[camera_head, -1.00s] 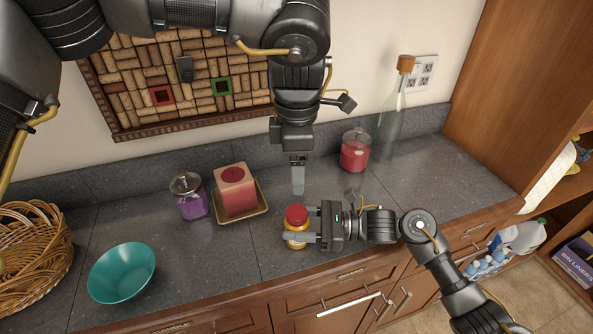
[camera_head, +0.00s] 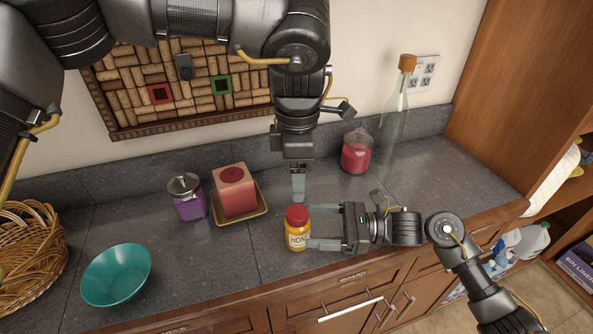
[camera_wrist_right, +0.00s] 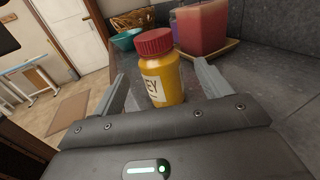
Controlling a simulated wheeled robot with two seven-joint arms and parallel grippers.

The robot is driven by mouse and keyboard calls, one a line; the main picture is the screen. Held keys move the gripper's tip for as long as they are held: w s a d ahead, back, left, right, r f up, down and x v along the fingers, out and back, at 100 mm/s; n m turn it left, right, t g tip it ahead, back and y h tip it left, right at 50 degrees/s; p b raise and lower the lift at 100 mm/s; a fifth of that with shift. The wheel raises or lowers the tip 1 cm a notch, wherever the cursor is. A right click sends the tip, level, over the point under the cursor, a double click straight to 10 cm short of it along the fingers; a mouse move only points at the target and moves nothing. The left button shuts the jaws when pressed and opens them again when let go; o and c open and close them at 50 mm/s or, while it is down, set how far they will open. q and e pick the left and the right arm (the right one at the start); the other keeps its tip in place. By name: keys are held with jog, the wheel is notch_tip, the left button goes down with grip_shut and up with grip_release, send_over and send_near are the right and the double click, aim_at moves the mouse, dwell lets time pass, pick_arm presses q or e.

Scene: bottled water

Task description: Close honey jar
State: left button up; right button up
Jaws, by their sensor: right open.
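The honey jar (camera_head: 298,238) stands upright near the counter's front edge, yellow with a white label. Its red lid (camera_head: 297,216) sits on top and looks level; whether it is screwed tight I cannot tell. My right gripper (camera_head: 316,225) is open just right of the jar, fingers pointing at it and nothing held. In the right wrist view the jar (camera_wrist_right: 167,86) and its red lid (camera_wrist_right: 154,42) show ahead, between the spread fingers. My left gripper (camera_head: 298,188) points down just behind the lid; its fingers are seen edge-on, so their opening is unclear.
A red candle (camera_head: 234,193) on a tray and a purple jar (camera_head: 187,199) stand left of the honey jar. A teal bowl (camera_head: 116,276) and wicker basket (camera_head: 35,255) are farther left. A red glass jar (camera_head: 356,154) and clear bottle (camera_head: 394,110) stand at the back right.

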pick_arm(q)
notch_tip(320, 180, down, 2)
jog(key=shift+f+b, duration=0.15)
jog(key=shift+b, duration=0.65)
pick_arm(e)
jog(key=d, duration=0.4)
jog(key=shift+s+d+f, duration=0.15)
jog(key=shift+d+f, duration=0.05)
jog(key=shift+d, duration=0.1)
pick_arm(q)
jog(key=shift+f, duration=0.15)
pick_arm(e)
jog(key=shift+d+r, duration=0.2)
jog(key=shift+d, duration=0.45)
jog(key=shift+a, duration=0.1)
